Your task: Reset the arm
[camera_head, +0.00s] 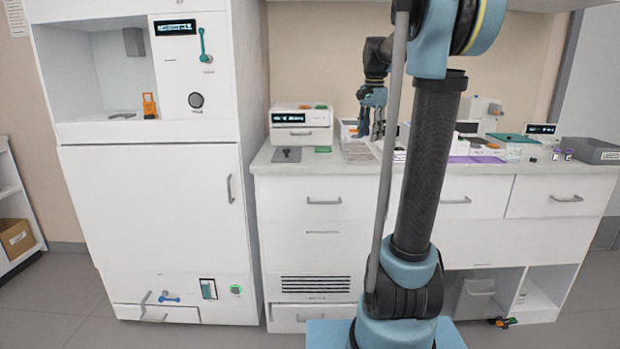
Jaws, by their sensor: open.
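My arm rises through the right half of the head view, with a dark tube-like link and blue joints. My gripper (371,128) hangs from the wrist above the counter, left of the upright link, with its fingers pointing down. It is open, and I see nothing between its fingers. The forearm partly leaves the top of the picture. My arm hides part of the counter behind it.
A white counter (330,168) with drawers runs behind my arm. On it are a small white device (301,117), a purple mat (476,160) and a grey box (590,151). A tall white cabinet (150,220) stands left, and open grey floor (40,290) lies before it.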

